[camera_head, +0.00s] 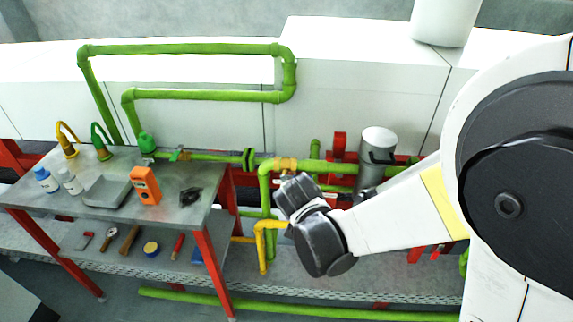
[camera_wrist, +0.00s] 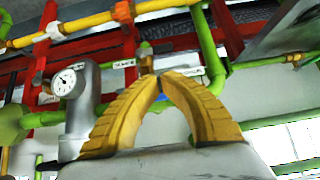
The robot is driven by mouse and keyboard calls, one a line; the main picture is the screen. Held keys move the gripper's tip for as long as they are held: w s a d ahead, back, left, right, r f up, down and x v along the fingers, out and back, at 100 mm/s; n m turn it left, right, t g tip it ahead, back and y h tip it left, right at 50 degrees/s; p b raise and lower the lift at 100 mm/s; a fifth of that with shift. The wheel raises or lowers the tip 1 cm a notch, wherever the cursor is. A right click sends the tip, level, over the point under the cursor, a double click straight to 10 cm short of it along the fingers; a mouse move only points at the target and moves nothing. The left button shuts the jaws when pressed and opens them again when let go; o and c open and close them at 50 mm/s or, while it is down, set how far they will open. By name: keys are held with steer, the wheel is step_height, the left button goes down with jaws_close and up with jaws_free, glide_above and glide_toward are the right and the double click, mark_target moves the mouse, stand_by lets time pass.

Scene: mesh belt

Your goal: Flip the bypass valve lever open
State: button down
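My gripper (camera_wrist: 160,79) shows two yellow ribbed fingers in the wrist view. Their tips come together, and nothing shows held between them. In the head view, my gripper (camera_head: 286,165) is at the green pipe run behind the bench, its yellow fingers overlapping the pipe. A small valve with a green handle (camera_head: 178,154) sits on this pipe, left of my gripper and apart from it. I cannot tell whether it is the bypass valve lever. No lever is clear at my fingertips in the wrist view; small fittings behind them are blurred.
A grey bench (camera_head: 185,213) with bottles, a tray and an orange meter stands to the left. A grey cylinder (camera_head: 373,165) stands right of my gripper. A dial gauge (camera_wrist: 65,82), red frame bars (camera_wrist: 130,65) and green pipes (camera_wrist: 211,55) crowd the wrist view.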

steer(key=b+x, duration=0.3)
steer(key=x, duration=0.7)
steer(key=shift+d, duration=0.1)
